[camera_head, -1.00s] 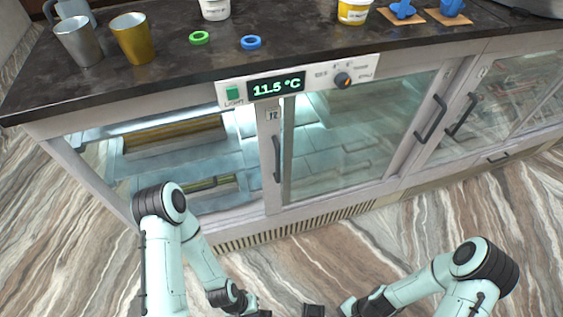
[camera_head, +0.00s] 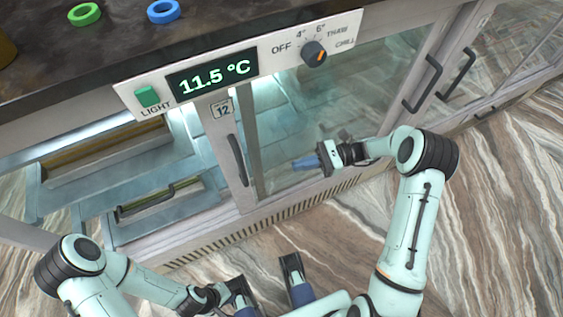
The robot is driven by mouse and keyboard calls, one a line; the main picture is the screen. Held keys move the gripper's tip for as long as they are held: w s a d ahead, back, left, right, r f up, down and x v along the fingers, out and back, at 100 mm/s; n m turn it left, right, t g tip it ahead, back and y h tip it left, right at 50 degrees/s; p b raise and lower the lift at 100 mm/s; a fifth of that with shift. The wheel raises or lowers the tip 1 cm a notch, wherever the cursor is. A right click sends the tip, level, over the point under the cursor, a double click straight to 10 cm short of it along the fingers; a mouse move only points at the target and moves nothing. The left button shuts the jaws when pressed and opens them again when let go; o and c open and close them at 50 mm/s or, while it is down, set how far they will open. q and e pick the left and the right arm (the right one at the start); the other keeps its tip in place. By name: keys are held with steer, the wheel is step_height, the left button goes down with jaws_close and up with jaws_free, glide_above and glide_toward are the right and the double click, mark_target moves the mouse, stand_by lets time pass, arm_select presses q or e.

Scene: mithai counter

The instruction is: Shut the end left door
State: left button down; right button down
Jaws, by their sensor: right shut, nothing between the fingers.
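The counter's end left bay shows its lit shelves on the left. A door stile with a dark vertical handle (camera_head: 237,160) and a "12" tag (camera_head: 222,108) stands at the bay's right side. The door pane seems slid right, but the glass makes this hard to tell. My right gripper (camera_head: 306,162) is shut and empty, in front of the glass to the right of that handle, apart from it. My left gripper (camera_head: 266,276) is low in the picture, its two dark fingers spread, away from the counter. Its palm is partly cut off.
A control panel (camera_head: 213,69) reading 11.5 °C overhangs the door, with a knob (camera_head: 314,53). Green (camera_head: 85,14) and blue (camera_head: 163,11) rings lie on the countertop. More handles (camera_head: 423,84) are at right. The marbled floor (camera_head: 510,210) is clear at right.

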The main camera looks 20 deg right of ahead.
arm_select(q)
steer(key=shift+w+f, duration=0.1)
steer(key=shift+f, duration=0.1)
arm_select(e)
steer(key=w+a, duration=0.1)
steer(key=a, duration=1.1)
steer(key=shift+w+a, duration=0.15)
steer(key=shift+a, duration=0.1)
